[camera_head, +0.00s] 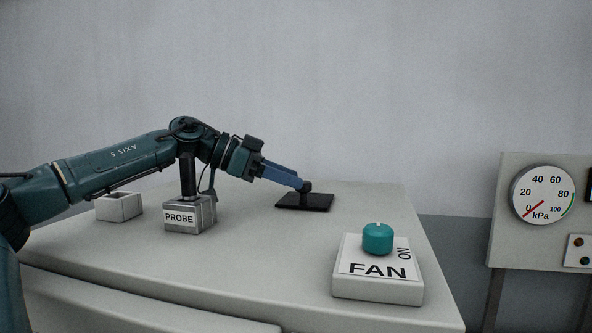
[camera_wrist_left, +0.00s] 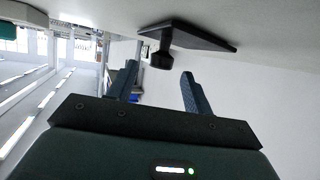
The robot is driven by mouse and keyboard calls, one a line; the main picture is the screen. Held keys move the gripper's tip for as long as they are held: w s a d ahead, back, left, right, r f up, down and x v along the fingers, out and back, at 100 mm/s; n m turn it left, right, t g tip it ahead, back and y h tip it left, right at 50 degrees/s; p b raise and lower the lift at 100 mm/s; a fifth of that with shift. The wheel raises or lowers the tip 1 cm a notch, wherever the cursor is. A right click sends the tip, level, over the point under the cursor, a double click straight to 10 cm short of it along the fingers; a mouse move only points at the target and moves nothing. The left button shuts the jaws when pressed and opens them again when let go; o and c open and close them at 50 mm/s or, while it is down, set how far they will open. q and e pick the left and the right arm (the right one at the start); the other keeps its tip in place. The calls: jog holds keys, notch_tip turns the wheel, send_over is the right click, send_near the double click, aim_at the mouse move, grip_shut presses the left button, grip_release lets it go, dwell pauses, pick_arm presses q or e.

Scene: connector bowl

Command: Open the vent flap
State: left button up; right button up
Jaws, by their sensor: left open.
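The vent flap (camera_head: 318,204) is a flat black plate lying on the pale bench top, with a short black knob (camera_head: 306,187) standing on it. The flap (camera_wrist_left: 208,38) and its knob (camera_wrist_left: 161,60) also show in the left wrist view, where the bench appears at the top. My left gripper (camera_head: 300,185) reaches the knob from the left. In the wrist view its fingers (camera_wrist_left: 159,72) are spread apart, with the knob just beyond and between their tips. I cannot tell whether either finger touches the knob. The flap lies flat, as far as I see. My right gripper is in neither view.
A grey block labelled PROBE (camera_head: 179,218) with a black upright part stands under my left arm, beside a small open box (camera_head: 119,207). A FAN box (camera_head: 377,290) with a teal knob (camera_head: 377,239) stands front right. A gauge panel (camera_head: 508,242) is farther right.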

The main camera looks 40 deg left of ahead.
pick_arm(q)
jog(key=shift+p+x, duration=0.3)
jog(key=shift+x, duration=0.8)
jog(key=shift+c, duration=0.5)
grip_shut()
